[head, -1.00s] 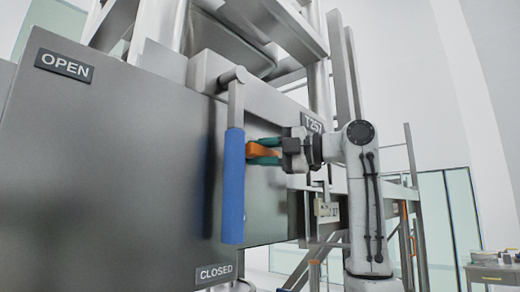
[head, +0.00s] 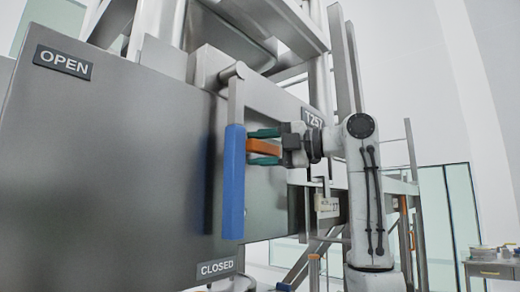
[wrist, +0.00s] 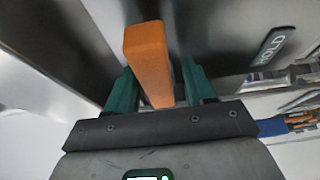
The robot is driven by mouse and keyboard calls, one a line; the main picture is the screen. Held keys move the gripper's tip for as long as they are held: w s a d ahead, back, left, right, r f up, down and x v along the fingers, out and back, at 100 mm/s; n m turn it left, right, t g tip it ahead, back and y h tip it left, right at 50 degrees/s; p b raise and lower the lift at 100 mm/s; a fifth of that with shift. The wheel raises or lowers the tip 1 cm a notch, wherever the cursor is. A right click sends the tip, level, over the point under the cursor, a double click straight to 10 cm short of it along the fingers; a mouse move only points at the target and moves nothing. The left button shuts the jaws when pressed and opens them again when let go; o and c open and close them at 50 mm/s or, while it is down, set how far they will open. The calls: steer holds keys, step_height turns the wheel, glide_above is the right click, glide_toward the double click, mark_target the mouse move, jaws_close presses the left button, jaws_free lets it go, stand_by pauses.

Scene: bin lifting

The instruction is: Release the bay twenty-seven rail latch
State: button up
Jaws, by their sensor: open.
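A grey lever with a blue grip (head: 233,183) hangs straight down in front of a large grey panel in the head view. An orange bar (head: 264,146) juts out just right of the blue grip; whether it joins the lever is hidden. My gripper (head: 256,147) comes from the right with one teal finger above and one below the bar. In the wrist view the orange bar (wrist: 148,50) lies between my open fingers (wrist: 158,88), with gaps beside it. The OPEN plate (head: 63,62) is upper left; the CLOSED plate (head: 216,268) is below the grip.
A T257 plate (head: 314,118) sits on the housing above my gripper. A HOLD plate (wrist: 272,46) shows in the wrist view. Frame posts and rails (head: 412,190) stand behind my arm. A side table (head: 490,270) is at far right.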

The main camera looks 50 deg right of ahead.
steer(key=b+v, duration=0.2)
steer(key=v, duration=0.9)
steer(key=shift+b, duration=0.4)
steer(key=shift+w+f, duration=0.1)
